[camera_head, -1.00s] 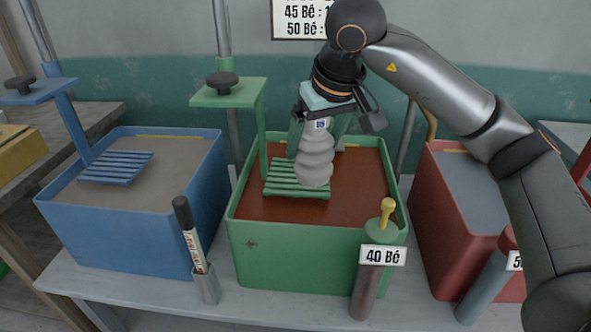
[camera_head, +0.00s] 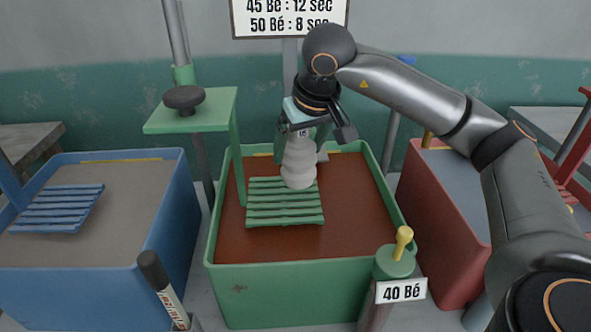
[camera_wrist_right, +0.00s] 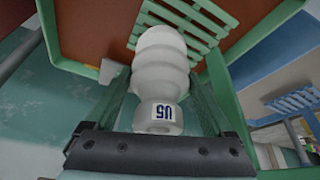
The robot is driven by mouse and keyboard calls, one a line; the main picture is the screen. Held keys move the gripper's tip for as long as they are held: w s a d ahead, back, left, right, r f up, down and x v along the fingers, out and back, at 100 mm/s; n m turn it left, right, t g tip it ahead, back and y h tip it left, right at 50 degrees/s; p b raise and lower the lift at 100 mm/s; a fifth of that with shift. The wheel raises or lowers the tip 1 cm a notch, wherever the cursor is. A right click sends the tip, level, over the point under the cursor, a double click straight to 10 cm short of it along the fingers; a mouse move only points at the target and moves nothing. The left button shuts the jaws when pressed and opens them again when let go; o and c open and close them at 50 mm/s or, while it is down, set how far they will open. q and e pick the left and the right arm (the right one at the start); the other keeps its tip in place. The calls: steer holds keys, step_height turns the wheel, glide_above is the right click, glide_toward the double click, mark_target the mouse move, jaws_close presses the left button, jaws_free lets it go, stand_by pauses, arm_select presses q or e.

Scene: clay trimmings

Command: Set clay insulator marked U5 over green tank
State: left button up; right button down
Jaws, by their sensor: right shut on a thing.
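The white ribbed clay insulator (camera_head: 299,163) hangs upright below my right gripper (camera_head: 304,138), which is shut on its top end. In the right wrist view, the insulator (camera_wrist_right: 160,75) shows a U5 label between the fingers of the right gripper (camera_wrist_right: 158,112). The green tank (camera_head: 295,277) holds reddish-brown liquid. A green slatted rack (camera_head: 285,213) lies in the tank's opening, joined to a green post and plate. The insulator's lower end overlaps the rack's far right part in the head view; I cannot tell whether they touch. My left gripper is out of view.
A blue tank (camera_head: 98,290) with its own rack (camera_head: 58,208) stands left, and a red tank (camera_head: 440,225) right. The green plate (camera_head: 192,110) rises at the back left.

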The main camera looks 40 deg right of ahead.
mark_target(299, 164)
steer(key=shift+w+f, duration=0.1)
steer(key=shift+f, duration=1.9)
steer(key=shift+f+b, duration=0.2)
steer(key=shift+b, duration=0.2)
jaws_free()
steer(key=shift+r, duration=0.1)
steer(key=shift+r, duration=0.3)
steer(key=p+v, duration=0.1)
steer(key=v, duration=1)
steer(key=shift+s+r+p, duration=0.2)
steer(key=shift+s+p, duration=0.1)
steer(key=shift+p, duration=0.05)
steer(key=shift+a, duration=0.1)
